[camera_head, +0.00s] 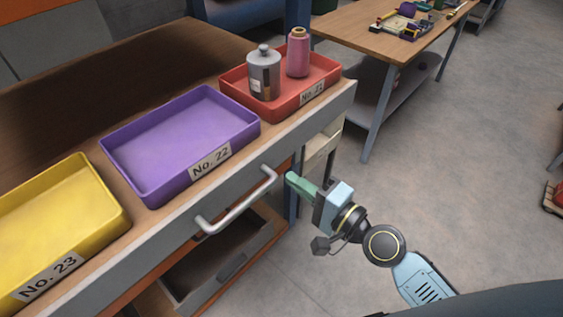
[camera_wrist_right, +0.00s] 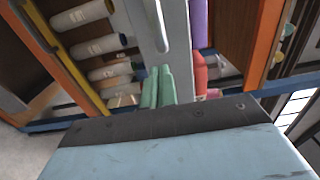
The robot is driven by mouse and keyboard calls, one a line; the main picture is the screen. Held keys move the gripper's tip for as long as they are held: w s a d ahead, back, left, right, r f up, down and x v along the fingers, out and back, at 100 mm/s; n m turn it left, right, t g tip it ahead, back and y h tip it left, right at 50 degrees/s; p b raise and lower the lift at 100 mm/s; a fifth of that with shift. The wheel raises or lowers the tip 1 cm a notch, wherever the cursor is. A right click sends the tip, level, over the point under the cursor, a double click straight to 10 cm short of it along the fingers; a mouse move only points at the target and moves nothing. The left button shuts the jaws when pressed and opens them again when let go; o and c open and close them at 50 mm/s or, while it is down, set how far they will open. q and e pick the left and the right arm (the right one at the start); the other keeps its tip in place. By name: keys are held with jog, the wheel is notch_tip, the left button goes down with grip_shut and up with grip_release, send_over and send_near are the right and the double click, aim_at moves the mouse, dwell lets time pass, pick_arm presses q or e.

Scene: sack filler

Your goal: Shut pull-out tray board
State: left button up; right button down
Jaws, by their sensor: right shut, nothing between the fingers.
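The pull-out tray board (camera_head: 85,136) is a wooden board with a grey front (camera_head: 335,110) and a pale bar handle (camera_head: 240,204). It carries a yellow tray, a purple tray and a red tray. My right gripper (camera_head: 289,178) has green fingers and is shut and empty, just right of the handle's right end, close to the grey front. In the right wrist view, the closed fingertips (camera_wrist_right: 160,72) point at the grey front (camera_wrist_right: 146,30), with the handle (camera_wrist_right: 156,22) just beyond. I cannot tell whether they touch it. My left gripper is not in view.
The red tray (camera_head: 237,87) holds a grey bottle (camera_head: 264,73) and a pink spool (camera_head: 298,55). The purple tray (camera_head: 196,187) and yellow tray (camera_head: 105,235) look empty. An open drawer (camera_head: 187,285) sits below. A wooden table (camera_head: 345,24) stands behind; the floor at right is mostly clear.

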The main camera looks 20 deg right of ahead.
aim_at(270, 164)
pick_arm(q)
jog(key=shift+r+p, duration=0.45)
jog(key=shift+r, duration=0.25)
pick_arm(e)
jog(key=shift+x, duration=2.3)
jog(key=shift+w, duration=0.1)
